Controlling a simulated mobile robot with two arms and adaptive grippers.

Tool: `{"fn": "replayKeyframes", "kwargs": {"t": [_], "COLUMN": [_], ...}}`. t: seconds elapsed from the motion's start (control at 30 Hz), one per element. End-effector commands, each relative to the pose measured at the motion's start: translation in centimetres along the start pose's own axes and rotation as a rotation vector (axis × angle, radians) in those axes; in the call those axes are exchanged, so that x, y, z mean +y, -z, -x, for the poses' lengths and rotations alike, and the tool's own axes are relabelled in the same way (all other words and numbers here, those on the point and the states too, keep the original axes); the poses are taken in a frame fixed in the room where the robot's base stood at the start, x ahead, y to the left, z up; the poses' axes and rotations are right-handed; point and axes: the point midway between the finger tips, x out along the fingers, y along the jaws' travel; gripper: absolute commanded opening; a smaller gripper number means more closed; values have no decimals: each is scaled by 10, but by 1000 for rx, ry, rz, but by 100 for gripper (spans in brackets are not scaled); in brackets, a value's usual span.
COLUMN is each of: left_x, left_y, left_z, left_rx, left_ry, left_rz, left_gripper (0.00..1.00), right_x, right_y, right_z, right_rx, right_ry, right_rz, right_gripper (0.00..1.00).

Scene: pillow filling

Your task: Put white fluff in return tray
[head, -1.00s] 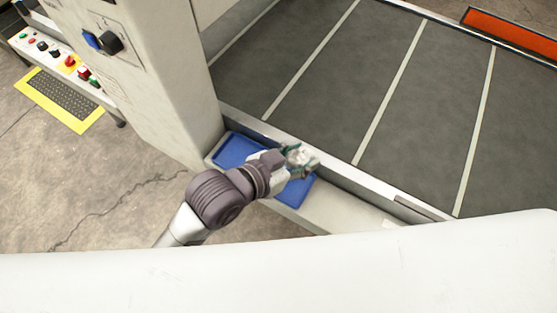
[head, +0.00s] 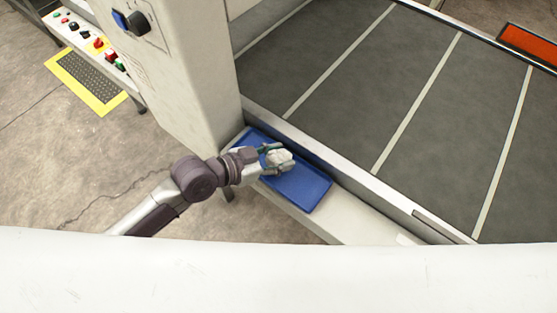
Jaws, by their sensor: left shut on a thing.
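The blue return tray (head: 305,189) lies on the pale ledge beside the conveyor. My left gripper (head: 277,158) is over the tray, near its middle, and shut on a clump of white fluff (head: 280,158). The fluff shows between the fingers. I cannot tell whether it touches the tray floor. The arm and gripper hide part of the tray's near left side. My right gripper is not in view.
The dark conveyor belt (head: 345,90) with pale stripes lies behind the tray, bounded by a metal rail (head: 345,179). A tall pale machine column (head: 190,75) with a dark knob stands to the left of the tray. A control panel is farther left.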

Motion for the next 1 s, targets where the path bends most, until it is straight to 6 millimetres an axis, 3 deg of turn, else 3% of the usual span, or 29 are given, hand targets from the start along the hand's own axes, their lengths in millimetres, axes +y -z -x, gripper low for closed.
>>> {"fn": "replayKeyframes", "kwargs": {"t": [0.13,0.5,0.53,0.67,1.0], "left_x": [1,1,1,1,1], "left_y": [-18,-22,-21,-20,-18], "left_z": [-8,-10,-10,-10,-9], "left_rx": [-1,0,0,0,0], "left_ry": [-1,-1,0,0,0], "left_rz": [2,0,0,0,0], "left_gripper": [35,35,49,70,71], "right_x": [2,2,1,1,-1], "right_y": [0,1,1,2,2], "right_z": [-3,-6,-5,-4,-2], "right_rx": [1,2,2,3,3], "right_ry": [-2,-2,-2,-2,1], "right_rz": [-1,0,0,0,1], "right_gripper": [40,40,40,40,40]}}
